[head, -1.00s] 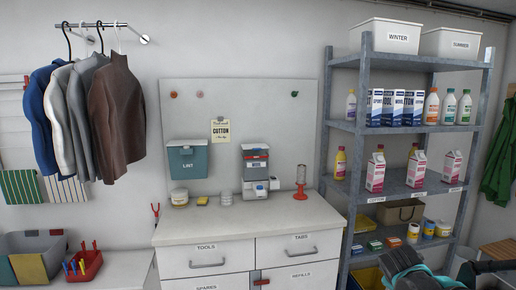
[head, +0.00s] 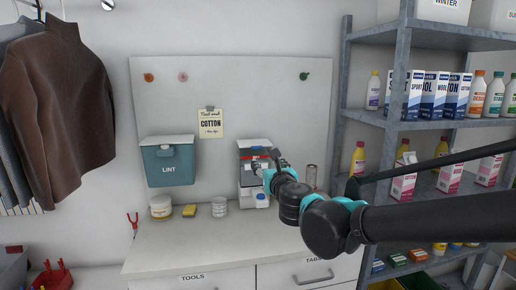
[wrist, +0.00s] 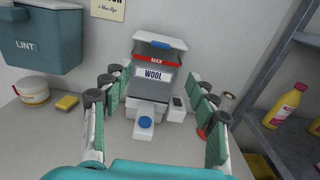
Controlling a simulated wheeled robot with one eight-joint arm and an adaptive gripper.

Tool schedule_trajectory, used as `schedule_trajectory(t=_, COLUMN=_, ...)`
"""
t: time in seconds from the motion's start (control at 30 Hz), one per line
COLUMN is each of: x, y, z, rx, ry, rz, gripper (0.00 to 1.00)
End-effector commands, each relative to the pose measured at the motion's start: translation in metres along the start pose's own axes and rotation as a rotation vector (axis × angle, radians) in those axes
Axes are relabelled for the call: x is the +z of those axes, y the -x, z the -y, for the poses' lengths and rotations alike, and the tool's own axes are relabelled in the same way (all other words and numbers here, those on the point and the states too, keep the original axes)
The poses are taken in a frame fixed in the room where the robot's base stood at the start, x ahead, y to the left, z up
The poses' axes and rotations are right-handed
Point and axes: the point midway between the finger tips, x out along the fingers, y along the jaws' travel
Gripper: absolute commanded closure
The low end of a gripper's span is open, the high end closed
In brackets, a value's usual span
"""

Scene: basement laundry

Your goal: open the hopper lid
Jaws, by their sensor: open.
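The hopper (wrist: 153,95) is a grey and white dispenser with a red MAX line, a WOOL label and a blue round button low in front. It also stands on the counter against the back panel in the head view (head: 246,172). Its pale lid (wrist: 158,38) with a blue front strip sits at the top and looks shut. My gripper (wrist: 156,84) is open and empty, its green-padded fingers on either side of the hopper in the wrist view, with no clear contact. In the head view my gripper (head: 272,163) partly hides the hopper's right side.
A teal LINT bin (head: 168,163) hangs left of the hopper. A tub (head: 161,207), yellow sponge (head: 190,210) and white jar (head: 219,204) stand on the counter (head: 200,245). A clear cylinder (head: 311,176) is right of the hopper. Loaded shelves (head: 400,120) stand at right.

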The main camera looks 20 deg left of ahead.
Motion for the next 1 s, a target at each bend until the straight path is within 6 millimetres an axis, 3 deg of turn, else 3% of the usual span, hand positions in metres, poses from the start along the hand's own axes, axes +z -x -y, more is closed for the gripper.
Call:
schedule_trajectory(t=0.8, x=-0.001, y=-0.138, z=0.002, rx=-0.004, ry=-0.006, rz=-0.001, gripper=0.41)
schedule_trajectory(t=1.0, x=-0.001, y=-0.161, z=0.003, rx=-0.005, ry=-0.006, rz=-0.001, gripper=0.41)
